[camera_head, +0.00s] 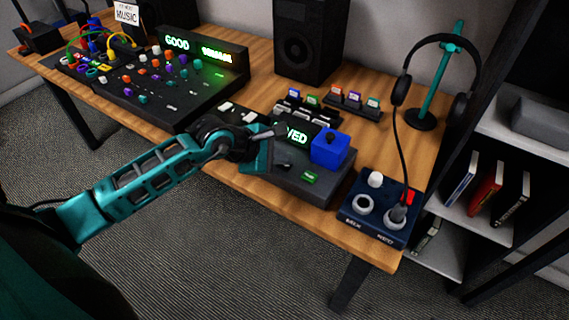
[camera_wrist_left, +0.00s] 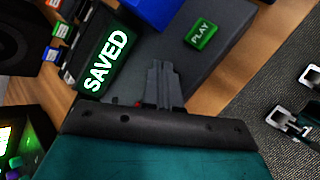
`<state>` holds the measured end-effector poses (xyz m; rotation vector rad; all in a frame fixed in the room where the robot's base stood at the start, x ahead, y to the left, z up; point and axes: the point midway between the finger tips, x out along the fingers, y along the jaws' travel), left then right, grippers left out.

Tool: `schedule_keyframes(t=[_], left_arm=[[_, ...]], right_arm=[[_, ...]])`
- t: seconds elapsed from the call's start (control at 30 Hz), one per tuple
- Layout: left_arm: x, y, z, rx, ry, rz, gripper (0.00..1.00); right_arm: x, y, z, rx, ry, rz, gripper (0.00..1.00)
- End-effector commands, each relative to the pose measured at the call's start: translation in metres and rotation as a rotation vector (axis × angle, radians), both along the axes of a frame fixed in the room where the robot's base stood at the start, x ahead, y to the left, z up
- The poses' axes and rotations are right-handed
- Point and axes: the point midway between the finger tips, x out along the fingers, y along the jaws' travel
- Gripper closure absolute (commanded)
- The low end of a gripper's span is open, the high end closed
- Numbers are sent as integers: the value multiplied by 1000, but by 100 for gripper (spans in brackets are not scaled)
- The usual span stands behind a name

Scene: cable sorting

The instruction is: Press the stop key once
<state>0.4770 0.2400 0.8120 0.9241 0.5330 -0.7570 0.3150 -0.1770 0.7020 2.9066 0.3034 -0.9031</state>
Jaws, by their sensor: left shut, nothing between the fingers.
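My left gripper (camera_head: 277,131) is over the dark recorder (camera_head: 290,182), its fingers together with nothing between them. In the left wrist view the closed fingers (camera_wrist_left: 160,68) point across the recorder's dark top, between the lit screen and the green PLAY key (camera_wrist_left: 201,33). The screen (camera_wrist_left: 106,62) reads SAVED in glowing letters. The green key (camera_head: 310,177) also shows at the recorder's front in the head view. A small red patch (camera_wrist_left: 138,103) shows beside the finger base; I cannot tell if it is the stop key. No key labelled stop is readable.
A blue block (camera_head: 329,148) with a dark knob stands on the recorder, right of my gripper. A blue jack box (camera_head: 378,208) with a plugged cable sits at the right. Behind are card holders (camera_head: 352,104) and headphones on a stand (camera_head: 447,85). A mixer (camera_head: 150,88) lies left.

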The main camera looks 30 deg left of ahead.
Motion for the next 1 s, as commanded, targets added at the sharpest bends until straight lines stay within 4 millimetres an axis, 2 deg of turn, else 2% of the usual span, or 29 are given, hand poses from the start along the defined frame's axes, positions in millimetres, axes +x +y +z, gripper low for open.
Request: schedule_keyframes(t=[0.4,0.73,1.0], left_arm=[[0,0,-2,1,2,0,100],[0,1,13,3,1,-1,100],[0,0,14,1,1,-1,100]], right_arm=[[0,0,-1,0,0,0,100],[0,0,10,0,0,0,100],[0,0,10,0,0,0,100]])
